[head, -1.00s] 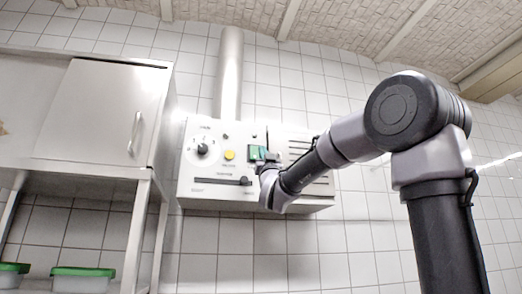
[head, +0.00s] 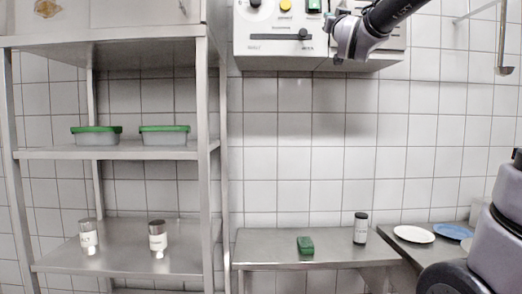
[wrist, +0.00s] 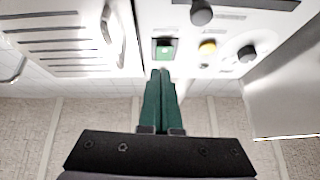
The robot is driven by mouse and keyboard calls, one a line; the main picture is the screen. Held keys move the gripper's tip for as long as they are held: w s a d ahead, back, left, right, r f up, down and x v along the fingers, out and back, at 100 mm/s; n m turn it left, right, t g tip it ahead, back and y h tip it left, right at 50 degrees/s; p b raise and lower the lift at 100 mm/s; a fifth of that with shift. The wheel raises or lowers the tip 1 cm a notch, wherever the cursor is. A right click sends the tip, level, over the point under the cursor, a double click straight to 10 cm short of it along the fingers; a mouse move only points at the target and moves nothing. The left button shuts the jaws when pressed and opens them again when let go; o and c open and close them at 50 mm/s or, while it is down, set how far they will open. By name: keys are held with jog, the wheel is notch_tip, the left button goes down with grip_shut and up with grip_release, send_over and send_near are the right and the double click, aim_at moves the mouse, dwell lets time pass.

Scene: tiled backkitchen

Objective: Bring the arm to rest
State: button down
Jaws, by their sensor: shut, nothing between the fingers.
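My gripper (wrist: 160,73) shows in the wrist view with its two dark green fingers together and nothing between them. Its tips point at the white wall-mounted control box (head: 260,50), close to a lit green switch (wrist: 165,50). I cannot tell whether they touch it. In the head view my arm reaches in from the top right, and the wrist is in front of the box's right part. The fingers are hard to make out there.
A yellow button (wrist: 208,47) and black knob (wrist: 246,53) sit beside the switch. Left stands a steel shelf (head: 120,152) with green-lidded containers (head: 165,136) and jars (head: 157,240). Below are a steel table (head: 270,248) with a green block (head: 305,245) and jar (head: 361,228), and plates (head: 414,234).

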jog(key=s+d+f+m+g, duration=0.1)
jog(key=s+f+g, duration=0.3)
jog(key=f, duration=0.6)
jog(key=s+d+f+g, duration=0.1)
jog(key=s+f+g, duration=0.35)
jog(key=f, duration=0.45)
jog(key=s+d+f+m+g, duration=0.15)
jog(key=s+f+g, duration=0.25)
jog(key=f, duration=0.6)
jog(key=s+f+m+g+y, duration=0.1)
jog(key=s+f+g, duration=0.4)
jog(key=s+f, duration=0.5)
jog(key=shift+s+f, duration=0.2)
jog(key=shift+s, duration=0.45)
jog(key=c, duration=1.5)
grip_release()
jog(key=shift+c, duration=0.2)
